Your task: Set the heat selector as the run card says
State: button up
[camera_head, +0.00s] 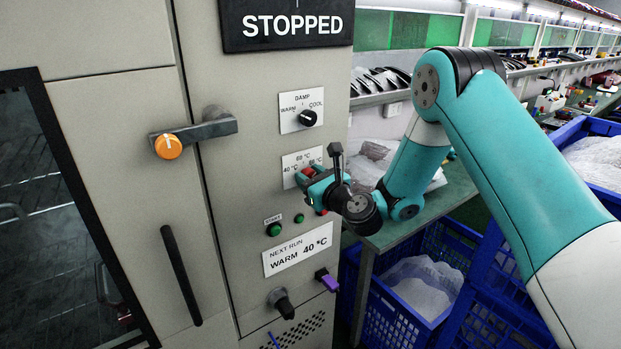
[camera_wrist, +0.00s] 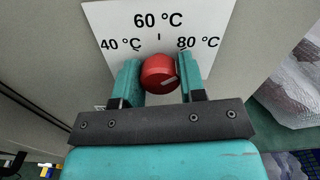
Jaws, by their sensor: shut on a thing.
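The heat selector is a red knob (camera_wrist: 160,74) on a white plate (camera_wrist: 213,17) marked 40, 60 and 80 °C. In the wrist view my gripper (camera_wrist: 158,82) is shut on it, one finger on each side. In the head view my gripper (camera_head: 314,177) covers part of the plate (camera_head: 302,160). The run card (camera_head: 298,249) below reads "NEXT RUN WARM 40 °C".
A black damper knob (camera_head: 307,118) marked WARM and COOL sits above. A green start button (camera_head: 274,230) and a dark knob (camera_head: 281,302) are below. A handle with an orange cap (camera_head: 168,146) is left. Blue crates (camera_head: 395,318) stand to the right. A sign (camera_head: 288,24) reads "STOPPED".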

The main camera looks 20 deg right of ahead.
jog(key=n+b, duration=0.3)
jog(key=n, duration=0.3)
jog(key=shift+f+n, duration=0.15)
jog(key=shift+n, duration=0.25)
jog(key=n+b, duration=0.2)
jog(key=n, duration=0.1)
jog(key=shift+n, duration=0.4)
jog(key=n+b, duration=0.2)
jog(key=n, duration=0.1)
jog(key=shift+f+n, duration=0.1)
jog(key=shift+n, duration=0.2)
jog(key=n+b, duration=0.8)
jog(key=shift+n+b, duration=0.3)
jog(key=o, duration=0.9)
jog(key=shift+r, duration=0.2)
